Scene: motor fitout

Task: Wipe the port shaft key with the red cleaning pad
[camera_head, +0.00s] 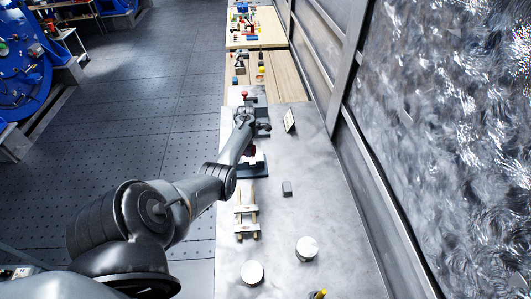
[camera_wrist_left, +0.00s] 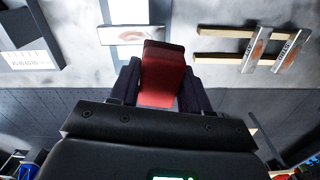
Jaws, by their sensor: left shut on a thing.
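My left gripper (camera_wrist_left: 163,84) is shut on the red cleaning pad (camera_wrist_left: 165,74), which sits between its two dark fingers in the left wrist view. A pale metal bar with a brownish smudge (camera_wrist_left: 122,35) lies just beyond the pad and is partly covered by it. It looks like the shaft key; whether the pad touches it I cannot tell. My right gripper is in neither view.
A wooden rack (camera_head: 239,220) with two metal plates stands nearer on the bench. A small grey block (camera_head: 287,188) and two white-topped round pieces (camera_head: 307,247) lie to the right and front. A placard (camera_head: 289,120) stands by the wall. Bare bench (camera_head: 310,205) lies between them.

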